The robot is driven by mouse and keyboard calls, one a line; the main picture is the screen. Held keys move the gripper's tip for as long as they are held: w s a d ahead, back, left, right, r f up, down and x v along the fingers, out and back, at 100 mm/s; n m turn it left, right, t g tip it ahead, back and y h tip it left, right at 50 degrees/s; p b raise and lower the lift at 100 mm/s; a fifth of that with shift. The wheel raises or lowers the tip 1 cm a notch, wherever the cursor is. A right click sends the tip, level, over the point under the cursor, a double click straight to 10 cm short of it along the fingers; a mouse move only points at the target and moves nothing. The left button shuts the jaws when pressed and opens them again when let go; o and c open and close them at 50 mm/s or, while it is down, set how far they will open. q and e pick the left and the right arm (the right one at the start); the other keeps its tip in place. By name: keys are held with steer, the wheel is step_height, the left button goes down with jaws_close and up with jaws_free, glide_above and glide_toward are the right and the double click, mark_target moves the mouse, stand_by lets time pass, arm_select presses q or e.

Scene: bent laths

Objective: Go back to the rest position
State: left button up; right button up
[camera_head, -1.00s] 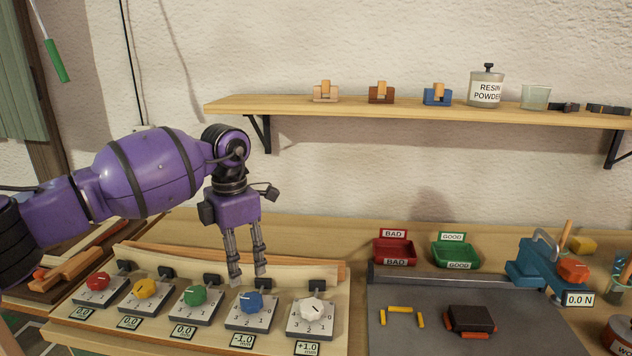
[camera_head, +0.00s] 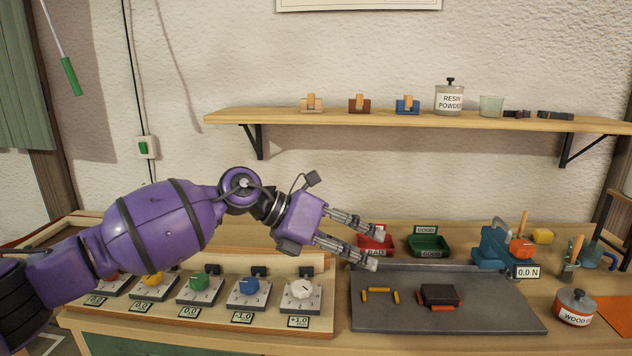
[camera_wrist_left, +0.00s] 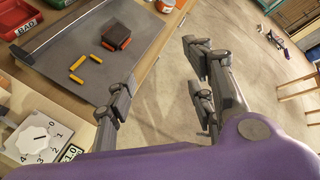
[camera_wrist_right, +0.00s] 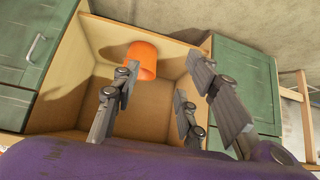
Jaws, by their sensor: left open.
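My left gripper (camera_head: 373,248) is open and empty. It reaches to the right in the head view, in front of the red BAD tray (camera_head: 376,240) and above the back edge of the grey mat (camera_head: 450,318). It partly hides the red tray. In the left wrist view its fingers (camera_wrist_left: 160,72) stand apart with nothing between them. My right gripper is out of the head view. In the right wrist view its fingers (camera_wrist_right: 165,72) are spread and empty, facing an open wooden compartment (camera_wrist_right: 150,112) between green cabinet fronts.
Dial boxes with a white knob (camera_head: 301,289) and others stand left on the bench. On the mat are a dark block (camera_head: 440,294) and yellow laths (camera_head: 379,290). A shelf (camera_head: 420,120) runs above. An orange bucket (camera_wrist_right: 142,60) is in the compartment.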

arm_select(q)
steer(key=s+d+r+n+t+h, duration=0.1)
steer(key=s+d+r+n+h, duration=0.15)
steer(key=d+n+h, duration=0.25)
steer(key=s+a+f+n+t+y+p, duration=0.1)
steer(key=s+a+f+n+t+y, duration=0.35)
steer(key=a+f+n, duration=0.75)
steer(key=s+a+f+n+t+y+p, duration=0.2)
steer(key=a+f+n+t+y, duration=0.55)
steer(key=f+n, duration=0.95)
steer(key=s+a+f+n+g+y, duration=0.1)
steer(key=s+a+f+n+g, duration=0.1)
steer(key=s+f, duration=0.4)
steer(key=s+a+f+n+g+y+p, duration=0.1)
steer(key=s+a+f+n, duration=0.4)
steer(key=s, duration=1.1)
steer(key=s+a+f+n+g+y, duration=0.2)
steer(key=s+a+f, duration=0.3)
steer(key=s, duration=0.6)
steer(key=shift+a+f+n+g+y, duration=0.3)
steer(key=shift+f+n, duration=0.5)
steer(key=shift+f, duration=0.05)
arm_select(e)
steer(key=r, duration=0.4)
steer(key=shift+a, duration=0.4)
